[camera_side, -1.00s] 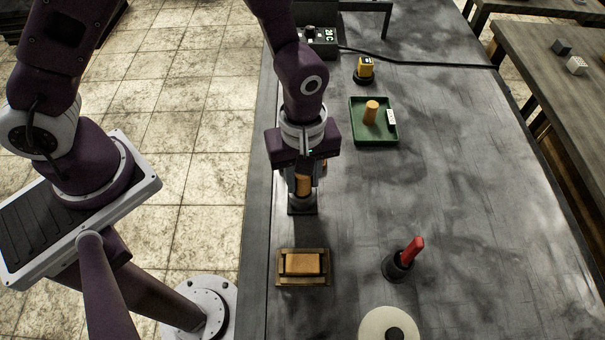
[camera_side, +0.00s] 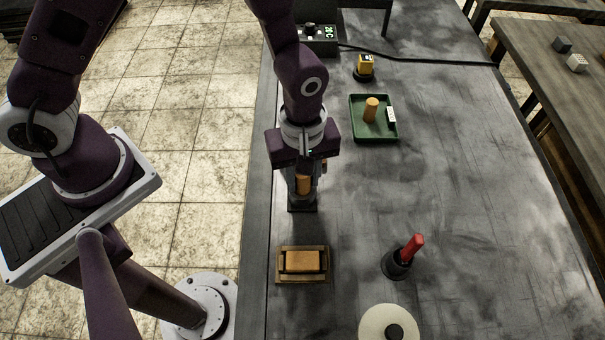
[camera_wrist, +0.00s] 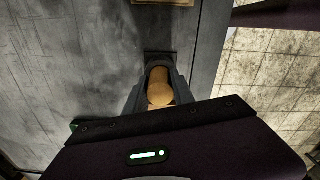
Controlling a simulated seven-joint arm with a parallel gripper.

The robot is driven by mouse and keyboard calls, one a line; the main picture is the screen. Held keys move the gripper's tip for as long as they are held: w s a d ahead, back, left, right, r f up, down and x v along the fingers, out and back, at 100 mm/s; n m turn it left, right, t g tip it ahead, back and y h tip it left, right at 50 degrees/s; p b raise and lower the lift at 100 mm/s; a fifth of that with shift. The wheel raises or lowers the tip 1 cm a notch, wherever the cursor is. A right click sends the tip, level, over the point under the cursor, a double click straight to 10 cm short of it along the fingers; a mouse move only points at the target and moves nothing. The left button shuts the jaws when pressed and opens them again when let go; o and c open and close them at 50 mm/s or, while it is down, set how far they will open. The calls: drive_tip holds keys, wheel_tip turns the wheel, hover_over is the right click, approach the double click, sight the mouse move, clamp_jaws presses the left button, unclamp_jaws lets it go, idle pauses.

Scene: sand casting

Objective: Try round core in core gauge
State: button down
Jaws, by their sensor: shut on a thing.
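My gripper (camera_side: 304,178) points down and is shut on an orange-tan round core (camera_side: 304,185), held upright between the fingers. The core's round top shows between the fingers in the wrist view (camera_wrist: 160,93). The core gauge (camera_side: 303,207), a dark block on a square base, is directly below the core on the bench. Its dark base also shows in the wrist view (camera_wrist: 157,58). The core's lower end meets the gauge's top in the picture; how deep it sits inside I cannot tell. A second round core (camera_side: 371,109) stands in a green tray (camera_side: 357,134) with a white label.
A wooden box (camera_side: 283,279) holding a tan block is nearer the camera. Right of it are a red-handled tool (camera_side: 411,248) in a dark holder and a pale disc (camera_side: 375,325). A yellow device (camera_side: 365,65) stands behind the tray. The bench's right side is clear.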

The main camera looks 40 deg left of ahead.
drive_tip(key=shift+r, duration=1.6)
wheel_tip(320, 180, up, 4)
drive_tip(key=shift+f, duration=3.15)
drive_tip(key=shift+f, duration=0.5)
drive_tip(key=shift+r, duration=0.1)
drive_tip(key=shift+r, duration=1.55)
